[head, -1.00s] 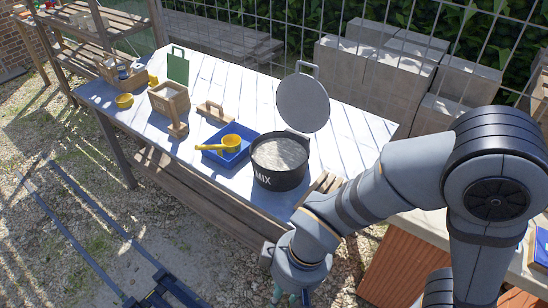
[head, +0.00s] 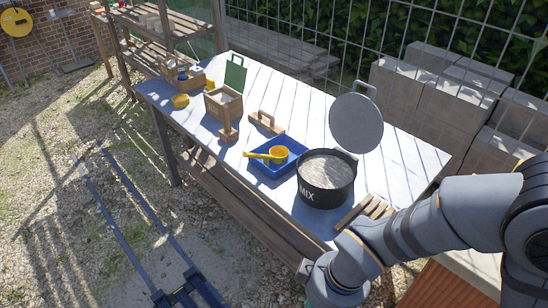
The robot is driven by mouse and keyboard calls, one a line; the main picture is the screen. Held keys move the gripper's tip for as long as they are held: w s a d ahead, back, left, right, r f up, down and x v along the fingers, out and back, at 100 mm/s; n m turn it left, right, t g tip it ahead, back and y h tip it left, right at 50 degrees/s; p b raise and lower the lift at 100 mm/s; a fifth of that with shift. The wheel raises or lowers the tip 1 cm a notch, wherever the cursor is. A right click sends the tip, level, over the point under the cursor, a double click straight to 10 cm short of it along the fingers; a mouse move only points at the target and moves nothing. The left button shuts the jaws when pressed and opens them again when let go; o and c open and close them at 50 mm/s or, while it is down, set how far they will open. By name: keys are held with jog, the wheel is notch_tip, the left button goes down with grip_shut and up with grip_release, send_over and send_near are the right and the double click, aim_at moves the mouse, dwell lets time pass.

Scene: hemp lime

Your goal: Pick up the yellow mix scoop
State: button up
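The yellow mix scoop (head: 278,154) rests in a blue tray (head: 262,167) on the white-topped table, its handle pointing left over the tray's edge. The black MIX bucket (head: 325,192), full of pale material, stands just right of the tray. Its round grey lid (head: 356,122) stands upright behind it. My arm reaches in from the right, and its lower end is at the bottom edge, in front of the table and well away from the scoop. My gripper's fingers are out of view.
On the table are a wooden box (head: 223,103), a wooden float (head: 267,122), a yellow bowl (head: 180,101) and a green board (head: 235,73). A slatted wooden piece (head: 364,212) lies right of the bucket. Grey blocks (head: 440,90) stand behind. Gravel in front is open, with dark rails (head: 150,225).

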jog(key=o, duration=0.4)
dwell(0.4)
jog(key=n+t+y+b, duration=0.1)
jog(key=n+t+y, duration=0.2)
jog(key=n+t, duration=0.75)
send_near(259, 155)
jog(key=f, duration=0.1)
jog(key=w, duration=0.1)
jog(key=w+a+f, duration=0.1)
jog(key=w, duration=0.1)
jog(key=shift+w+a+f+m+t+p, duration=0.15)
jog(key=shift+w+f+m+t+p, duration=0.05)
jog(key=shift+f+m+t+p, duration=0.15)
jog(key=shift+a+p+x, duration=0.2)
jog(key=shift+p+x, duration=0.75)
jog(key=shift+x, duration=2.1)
